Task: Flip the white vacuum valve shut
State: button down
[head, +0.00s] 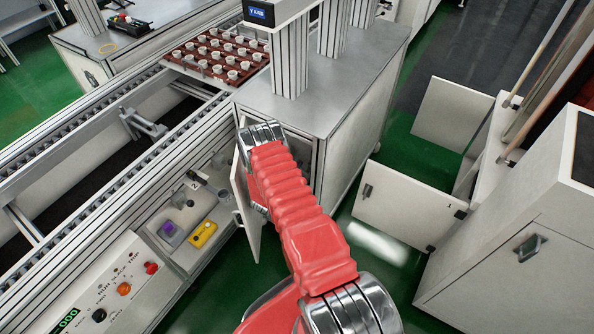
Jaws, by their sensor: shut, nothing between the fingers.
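I cannot make out the white vacuum valve in the head view. My red arm reaches forward to the grey cabinet (363,155) under the metal worktop, and its far end is at the cabinet's open front. A narrow white door (247,209) stands open just left of the arm. My gripper is not in view; the arm and cabinet hide that area, so its contact with anything cannot be told. The inside of the cabinet is mostly covered by my arm.
The conveyor (95,127) runs along the left, with a brown tray (198,70) of white cups at its far end. A control panel (104,291) has several knobs. Purple (168,229) and yellow (203,234) boxes sit in a recess. Open white doors (408,205) stand right.

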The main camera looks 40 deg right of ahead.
notch_tip(320, 180, up, 7)
jog(key=shift+a+r, duration=0.15)
jog(key=shift+a, duration=0.05)
dwell(0.3)
jog(key=shift+s, duration=0.15)
dwell(0.4)
